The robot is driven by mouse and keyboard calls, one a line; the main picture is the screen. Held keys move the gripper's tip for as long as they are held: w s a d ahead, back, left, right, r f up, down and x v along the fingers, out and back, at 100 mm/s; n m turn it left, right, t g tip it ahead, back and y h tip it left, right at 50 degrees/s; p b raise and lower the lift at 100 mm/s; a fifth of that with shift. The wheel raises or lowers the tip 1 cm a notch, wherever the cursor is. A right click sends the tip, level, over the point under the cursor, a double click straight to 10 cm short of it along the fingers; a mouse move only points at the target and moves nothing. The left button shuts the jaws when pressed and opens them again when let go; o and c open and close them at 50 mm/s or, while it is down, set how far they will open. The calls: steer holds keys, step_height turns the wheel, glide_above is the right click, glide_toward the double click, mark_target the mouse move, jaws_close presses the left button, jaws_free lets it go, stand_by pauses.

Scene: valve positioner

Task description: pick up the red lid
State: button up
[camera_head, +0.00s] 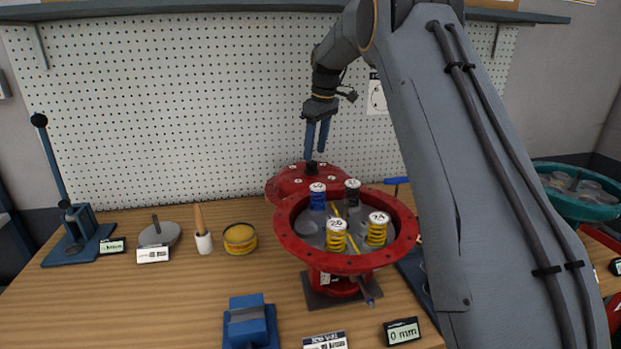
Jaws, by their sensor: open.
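The red lid (290,184) is a round red cover with bolts on its rim and a dark knob on top. It lies behind the red valve body, whose rim hides part of its front. My gripper (316,158) points down above the lid, its two blue fingers apart. The fingertips are at or just above the dark knob (312,168); I cannot tell whether they touch it or stand around it.
The open red valve body (292,244) holds several springs, yellow, blue and black-topped. A yellow tin (240,238), a brush in a white cup (203,234), a grey disc (160,234) and a blue lever press (79,222) stand left. A blue vise (250,322) sits in front. A pegboard (180,110) closes the back.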

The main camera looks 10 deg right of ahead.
mark_target(312, 162)
steer(key=shift+w+a+f+p, duration=0.15)
steer(key=shift+f+p, duration=0.1)
steer(key=shift+f, duration=0.5)
steer(key=shift+w+a+f+p, duration=0.1)
steer(key=shift+f+p, duration=0.2)
steer(key=shift+f, duration=0.45)
steer(key=shift+w+a+f+p, duration=0.15)
steer(key=shift+f+p, duration=0.1)
steer(key=shift+f, duration=0.5)
steer(key=shift+s, duration=0.1)
jaws_close()
steer(key=shift+r, duration=0.1)
steer(key=shift+r, duration=0.1)
